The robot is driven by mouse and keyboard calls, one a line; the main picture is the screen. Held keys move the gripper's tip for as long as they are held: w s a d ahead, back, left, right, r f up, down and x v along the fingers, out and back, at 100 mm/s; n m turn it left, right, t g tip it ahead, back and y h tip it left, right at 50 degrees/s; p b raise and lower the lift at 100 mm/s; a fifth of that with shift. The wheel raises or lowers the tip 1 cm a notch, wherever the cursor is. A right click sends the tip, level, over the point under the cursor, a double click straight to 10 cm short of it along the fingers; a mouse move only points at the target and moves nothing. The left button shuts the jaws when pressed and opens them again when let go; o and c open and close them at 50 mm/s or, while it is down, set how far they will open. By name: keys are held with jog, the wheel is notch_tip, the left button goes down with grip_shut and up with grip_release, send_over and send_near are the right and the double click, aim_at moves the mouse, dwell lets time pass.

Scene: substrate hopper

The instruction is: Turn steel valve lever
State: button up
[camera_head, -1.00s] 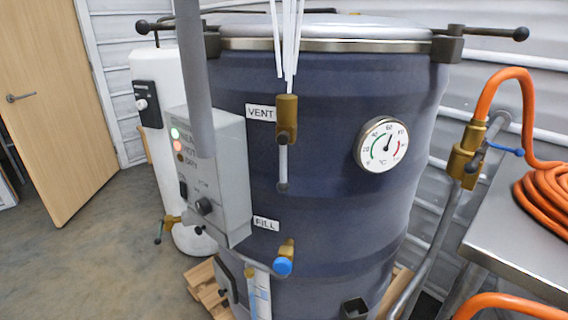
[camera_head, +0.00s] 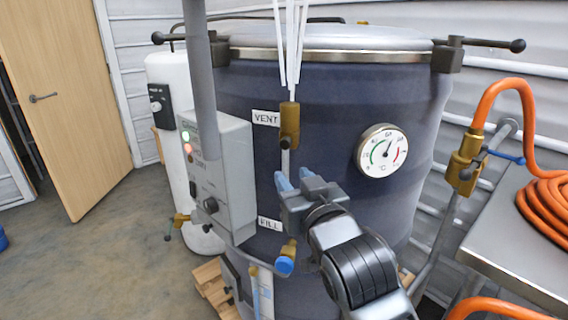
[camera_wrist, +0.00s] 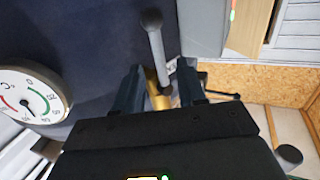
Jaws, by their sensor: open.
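The brass vent valve (camera_head: 289,126) is on the front of the dark blue vessel, beside its VENT label. Its grey steel lever (camera_head: 285,162) hangs down from it, its lower end hidden behind my gripper. My gripper (camera_head: 294,178) is open just below the valve, in front of the lever. In the wrist view, the lever (camera_wrist: 155,48) with its round knob lies across the gap between the two fingers of my gripper (camera_wrist: 160,72), and the brass valve body (camera_wrist: 157,96) shows between them. I cannot tell whether either finger touches the lever.
A grey control box (camera_head: 222,178) stands close left of my gripper. A dial gauge (camera_head: 382,151) is to the right, and a blue-knobbed fill valve (camera_head: 285,264) is below. Orange hose (camera_head: 545,205) lies on a steel table (camera_head: 500,238) at right.

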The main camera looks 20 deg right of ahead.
aim_at(286, 169)
jog(key=w, duration=0.4)
jog(key=w+p, duration=0.1)
jog(key=w, duration=0.2)
jog(key=shift+w+d, duration=0.1)
jog(key=shift+d, duration=0.2)
jog(key=shift+c, duration=0.5)
grip_shut()
